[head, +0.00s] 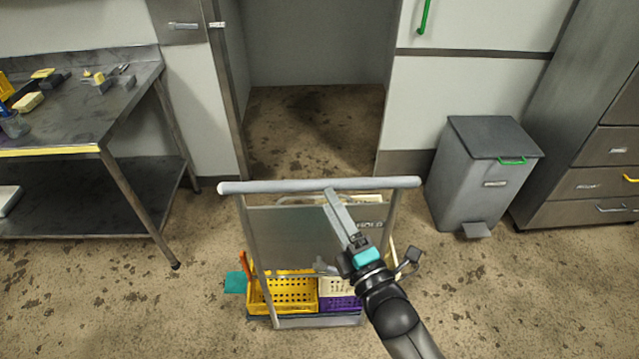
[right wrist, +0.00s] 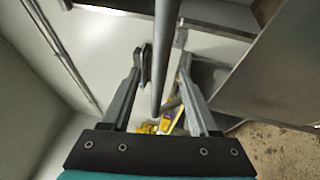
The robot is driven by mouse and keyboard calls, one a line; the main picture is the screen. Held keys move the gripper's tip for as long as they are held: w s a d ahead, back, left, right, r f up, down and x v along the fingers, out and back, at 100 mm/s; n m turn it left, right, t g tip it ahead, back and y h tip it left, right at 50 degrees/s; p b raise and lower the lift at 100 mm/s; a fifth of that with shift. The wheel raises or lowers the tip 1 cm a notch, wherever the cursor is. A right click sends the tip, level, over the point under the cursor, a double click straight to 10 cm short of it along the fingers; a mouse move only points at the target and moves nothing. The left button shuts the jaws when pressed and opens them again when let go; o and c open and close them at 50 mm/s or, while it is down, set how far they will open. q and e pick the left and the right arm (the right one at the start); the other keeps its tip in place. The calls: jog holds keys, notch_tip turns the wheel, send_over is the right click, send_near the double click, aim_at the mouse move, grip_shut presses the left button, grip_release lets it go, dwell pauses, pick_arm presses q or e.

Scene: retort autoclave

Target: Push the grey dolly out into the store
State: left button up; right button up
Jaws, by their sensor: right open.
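The grey dolly (head: 300,235) stands in the middle of the head view, with a horizontal push handle (head: 270,187) along its top. It carries a yellow crate (head: 283,290), a cream crate (head: 335,287) and a purple crate (head: 342,303) low down. My right gripper (head: 334,205) reaches over the dolly to its handle, right of the handle's middle. In the right wrist view its two fingers (right wrist: 162,72) are apart, and a grey bar (right wrist: 167,45) that looks like the handle runs between them. Contact cannot be told. My left gripper is not in view.
An open doorway (head: 315,110) with bare floor lies straight beyond the dolly. A steel table (head: 90,110) with small items stands at left. A grey pedal bin (head: 475,180) stands right of the doorway, beside a drawer cabinet (head: 590,150). The floor around the dolly is clear.

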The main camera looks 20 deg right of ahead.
aim_at(320, 186)
jog(key=shift+x, duration=3.1)
jog(key=shift+c, duration=0.3)
grip_shut()
